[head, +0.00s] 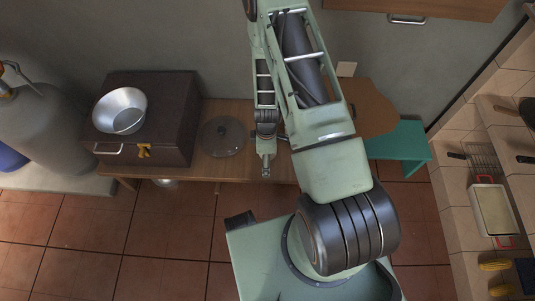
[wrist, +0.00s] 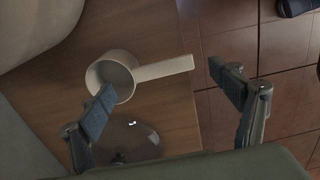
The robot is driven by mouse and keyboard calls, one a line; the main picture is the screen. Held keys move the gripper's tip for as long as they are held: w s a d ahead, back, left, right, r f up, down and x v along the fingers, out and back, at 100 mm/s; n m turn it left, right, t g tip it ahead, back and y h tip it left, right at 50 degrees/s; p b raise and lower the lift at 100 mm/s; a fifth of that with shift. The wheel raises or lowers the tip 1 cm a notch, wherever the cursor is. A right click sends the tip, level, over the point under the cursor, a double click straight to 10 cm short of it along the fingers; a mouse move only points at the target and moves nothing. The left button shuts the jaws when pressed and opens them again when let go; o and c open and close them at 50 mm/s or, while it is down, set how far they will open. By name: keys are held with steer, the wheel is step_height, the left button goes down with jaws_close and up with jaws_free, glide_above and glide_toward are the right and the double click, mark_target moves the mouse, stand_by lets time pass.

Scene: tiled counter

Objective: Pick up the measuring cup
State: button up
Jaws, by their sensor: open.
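The measuring cup (wrist: 116,76) is cream-coloured with a round bowl and a straight flat handle pointing right. In the wrist view it lies on the wooden table (wrist: 140,30), its handle reaching toward the table edge. My gripper (wrist: 162,79) is open and empty. Its left finger overlaps the lower part of the cup's bowl in the picture, and its right finger is just beyond the handle's end, over the floor side. I cannot tell how far above the cup the fingers are. In the head view my gripper (head: 266,168) is near the table's front edge; I cannot make out the cup there.
A clear lid (head: 222,136) lies on the table, close to my left finger in the wrist view (wrist: 130,142). A dark box (head: 180,130) with a metal bowl (head: 120,111) stands left. A teal stool (head: 400,145) is right. Tiled floor lies in front.

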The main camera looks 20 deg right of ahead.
step_height(320, 180, down, 5)
steer(key=shift+s+b, duration=0.1)
steer(key=shift+b, duration=0.8)
steer(key=c, duration=1.1)
steer(key=shift+r, duration=0.1)
steer(key=shift+c, duration=0.2)
